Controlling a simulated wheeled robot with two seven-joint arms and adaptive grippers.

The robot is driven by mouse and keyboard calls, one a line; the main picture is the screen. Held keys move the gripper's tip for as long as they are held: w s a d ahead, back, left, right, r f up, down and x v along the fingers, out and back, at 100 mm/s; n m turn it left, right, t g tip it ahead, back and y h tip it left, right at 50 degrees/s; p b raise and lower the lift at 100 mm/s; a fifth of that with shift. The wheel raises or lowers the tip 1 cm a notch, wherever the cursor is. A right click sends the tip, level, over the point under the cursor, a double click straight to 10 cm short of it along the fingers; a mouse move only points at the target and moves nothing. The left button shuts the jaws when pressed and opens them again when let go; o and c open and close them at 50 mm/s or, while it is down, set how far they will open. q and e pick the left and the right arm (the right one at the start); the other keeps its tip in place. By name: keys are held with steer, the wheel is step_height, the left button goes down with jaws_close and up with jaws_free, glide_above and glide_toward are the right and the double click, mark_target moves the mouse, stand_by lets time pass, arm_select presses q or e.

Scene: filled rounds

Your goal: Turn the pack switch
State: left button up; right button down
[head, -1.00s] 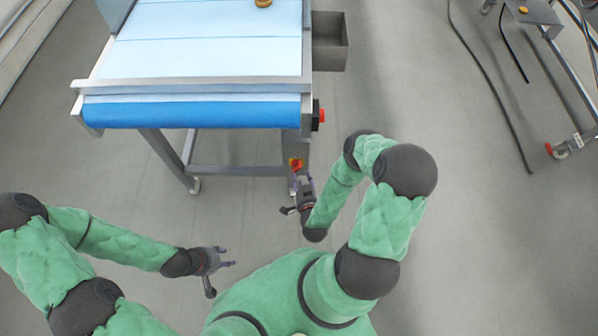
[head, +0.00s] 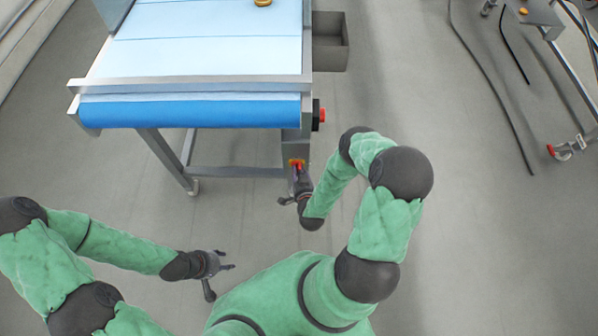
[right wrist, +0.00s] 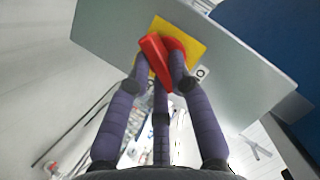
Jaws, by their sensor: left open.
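The pack switch (head: 296,162) is a red handle on a yellow plate, on a grey box at the conveyor's near right leg. In the right wrist view the red handle (right wrist: 153,56) stands slanted on the plate, with a white label marked O at its lower right. My right gripper (right wrist: 158,62) has a finger on each side of the handle and appears closed on it; the third finger is below. It also shows in the head view (head: 298,172). My left gripper (head: 230,270) is open and empty, low and left of the switch.
The conveyor (head: 190,85), with a blue belt, stands ahead, a round item (head: 263,2) at its far end. A red button (head: 321,115) sits on its right side, below a grey bin (head: 330,42). A wheeled frame (head: 560,75) and cable are at right. Floor between is clear.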

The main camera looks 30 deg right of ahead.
steer(key=shift+w+a+r+n+g+h+p, duration=0.1)
steer(key=shift+r+n+g+h+p, duration=0.1)
steer(key=shift+n+g+h+p, duration=0.5)
steer(key=shift+a+n+h, duration=0.1)
steer(key=shift+n+h, duration=0.3)
steer(key=shift+n, duration=0.9)
steer(key=c, duration=1.1)
jaws_free()
steer(key=shift+g, duration=0.3)
